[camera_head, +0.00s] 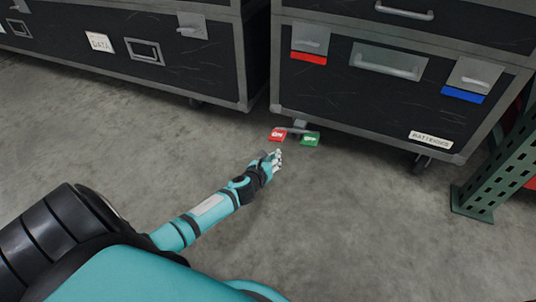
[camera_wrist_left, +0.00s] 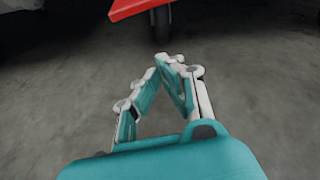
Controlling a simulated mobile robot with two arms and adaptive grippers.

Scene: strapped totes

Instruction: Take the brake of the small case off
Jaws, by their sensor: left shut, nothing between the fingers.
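The small case (camera_head: 365,105) is black with grey metal edges and stands on casters at the right of the head view. At its lower front left corner are the brake pedals: a red ON pedal (camera_head: 277,134) and a green OFF pedal (camera_head: 310,138). My left gripper (camera_head: 278,153) is just in front of and below the red pedal, with its fingertips near it; I cannot tell if they touch. In the left wrist view the gripper (camera_wrist_left: 165,60) is shut and empty, below a red pedal (camera_wrist_left: 138,8) with a dark caster wheel (camera_wrist_left: 162,25) behind. My right gripper is not in view.
A larger black case (camera_head: 130,50) stands to the left, with a gap between the two. A green rack post (camera_head: 490,170) stands on the floor at the right. A front right caster (camera_head: 421,162) sticks out below the small case. The concrete floor in front is clear.

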